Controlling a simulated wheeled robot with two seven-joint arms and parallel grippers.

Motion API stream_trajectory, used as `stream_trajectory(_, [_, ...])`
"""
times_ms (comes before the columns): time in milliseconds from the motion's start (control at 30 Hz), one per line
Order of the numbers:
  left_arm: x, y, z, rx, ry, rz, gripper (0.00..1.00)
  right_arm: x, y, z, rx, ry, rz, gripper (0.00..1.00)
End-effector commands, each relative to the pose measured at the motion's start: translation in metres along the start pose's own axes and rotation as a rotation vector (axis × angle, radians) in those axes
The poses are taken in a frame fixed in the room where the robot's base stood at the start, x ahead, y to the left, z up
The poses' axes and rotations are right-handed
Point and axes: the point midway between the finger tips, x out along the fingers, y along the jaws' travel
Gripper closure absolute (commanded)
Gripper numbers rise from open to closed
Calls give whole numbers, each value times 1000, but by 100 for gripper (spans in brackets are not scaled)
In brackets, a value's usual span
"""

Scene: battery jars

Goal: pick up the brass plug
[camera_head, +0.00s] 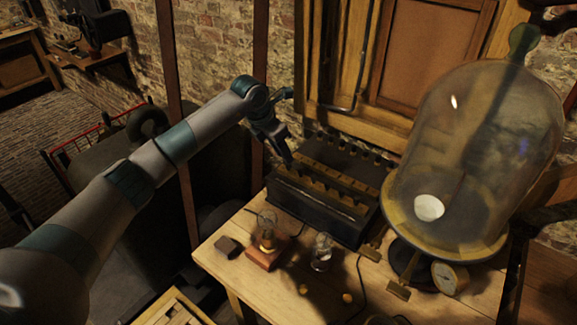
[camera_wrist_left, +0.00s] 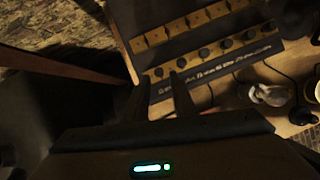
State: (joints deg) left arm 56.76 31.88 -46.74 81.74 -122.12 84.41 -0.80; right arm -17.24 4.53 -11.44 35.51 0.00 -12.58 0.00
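A long dark box (camera_head: 322,213) stands at the back of the wooden table, with brass strips and rows of dark knobs on top. In the left wrist view its brass blocks (camera_wrist_left: 197,19) and round dark knobs (camera_wrist_left: 204,53) show. I cannot tell which piece is the brass plug; small brass-coloured pieces (camera_head: 347,298) also lie on the table front. My left gripper (camera_head: 289,158) is above the far left end of the box. In the left wrist view its two fingers (camera_wrist_left: 161,77) are apart, with no held object visible, over the box's near-left end. My right gripper is not in view.
A large glass bell jar (camera_head: 485,140) stands on a brass-rimmed base at right. A gauge (camera_head: 449,277), a small glass jar (camera_head: 321,252), a lamp-like piece on a wooden block (camera_head: 266,256) and a dark block (camera_head: 228,247) are on the table. A wooden cabinet stands behind.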

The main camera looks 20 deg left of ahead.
Motion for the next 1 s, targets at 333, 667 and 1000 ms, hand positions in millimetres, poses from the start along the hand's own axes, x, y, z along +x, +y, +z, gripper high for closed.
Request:
stream_trajectory(333, [34,2,0,-3,3,-3,76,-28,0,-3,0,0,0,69])
stream_trajectory(667, [46,2,-1,0,1,-1,76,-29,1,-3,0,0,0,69])
stream_trajectory(1000, [46,2,-1,0,1,-1,88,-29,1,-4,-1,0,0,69])
